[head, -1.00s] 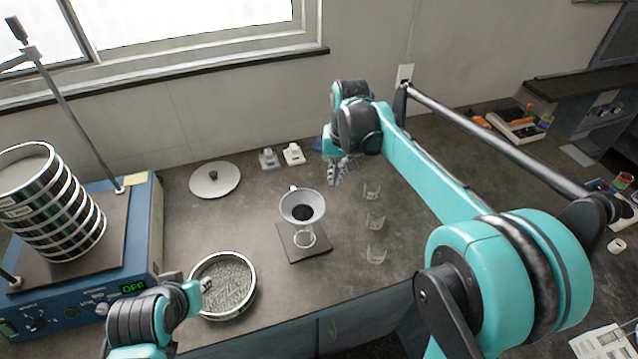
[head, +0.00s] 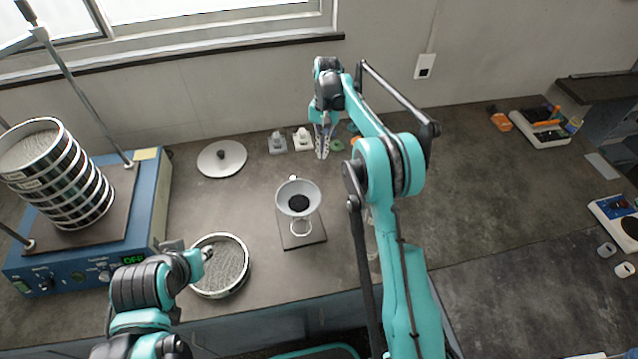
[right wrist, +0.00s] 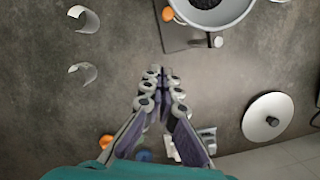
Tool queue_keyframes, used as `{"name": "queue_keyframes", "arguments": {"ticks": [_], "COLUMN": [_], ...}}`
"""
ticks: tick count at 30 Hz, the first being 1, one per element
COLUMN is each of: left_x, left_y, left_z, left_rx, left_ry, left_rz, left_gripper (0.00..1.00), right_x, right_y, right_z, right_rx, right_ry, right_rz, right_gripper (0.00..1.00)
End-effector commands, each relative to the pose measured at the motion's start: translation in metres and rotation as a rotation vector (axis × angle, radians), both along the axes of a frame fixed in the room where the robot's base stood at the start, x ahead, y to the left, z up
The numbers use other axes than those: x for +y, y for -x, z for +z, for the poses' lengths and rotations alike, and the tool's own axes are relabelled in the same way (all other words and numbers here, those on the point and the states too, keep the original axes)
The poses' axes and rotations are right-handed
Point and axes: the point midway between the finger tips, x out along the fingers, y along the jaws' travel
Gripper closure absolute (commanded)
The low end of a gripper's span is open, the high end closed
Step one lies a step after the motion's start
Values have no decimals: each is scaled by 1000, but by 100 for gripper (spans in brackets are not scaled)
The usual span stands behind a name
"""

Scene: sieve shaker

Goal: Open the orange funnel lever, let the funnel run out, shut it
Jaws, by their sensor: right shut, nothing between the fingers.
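The grey funnel (head: 298,190) stands above a dark square base (head: 304,240), with dark material inside. It also shows at the top of the right wrist view (right wrist: 207,10). A small orange part (right wrist: 168,14), seemingly the lever, sticks out beside the funnel there; I cannot make out its position. My right gripper (head: 322,156) is behind and slightly right of the funnel, pointing down, apart from it. Its fingers (right wrist: 160,75) are together and empty. My left gripper (head: 203,252) is at the left rim of the round pan; its fingers are too small to read.
A round pan of grey grains (head: 222,265) lies front left of the funnel. A lid (head: 221,158) lies behind left. The blue shaker (head: 150,215) with its sieve stack (head: 60,180) is at left. Clear cups (right wrist: 84,17) stand near the funnel, mostly hidden by my right arm in the head view.

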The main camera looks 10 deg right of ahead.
Motion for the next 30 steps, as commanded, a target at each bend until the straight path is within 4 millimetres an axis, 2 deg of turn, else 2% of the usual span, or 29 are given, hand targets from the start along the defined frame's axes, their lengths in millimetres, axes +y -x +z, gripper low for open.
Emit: {"name": "queue_keyframes", "arguments": {"ticks": [7, 11, 21, 24, 30], "left_x": [0, 0, 0, 0, 0], "left_y": [0, 0, 0, 0, 0], "left_z": [-1, -4, -15, -18, -20], "left_rx": [0, 0, 0, 0, 0], "left_ry": [0, 0, 0, 0, 0], "left_rz": [0, 0, 0, 0, 0], "left_gripper": [74, 74, 74, 74, 74], "right_x": [0, 1, 8, 11, 22], "right_y": [0, 3, 19, 25, 51], "right_z": [-3, -16, -85, -101, -99], "right_rx": [-1, -1, -2, -2, -2], "right_ry": [0, -1, 0, 0, -1], "right_rz": [0, 1, 1, 1, 2], "right_gripper": [100, 100, 100, 100, 100]}}
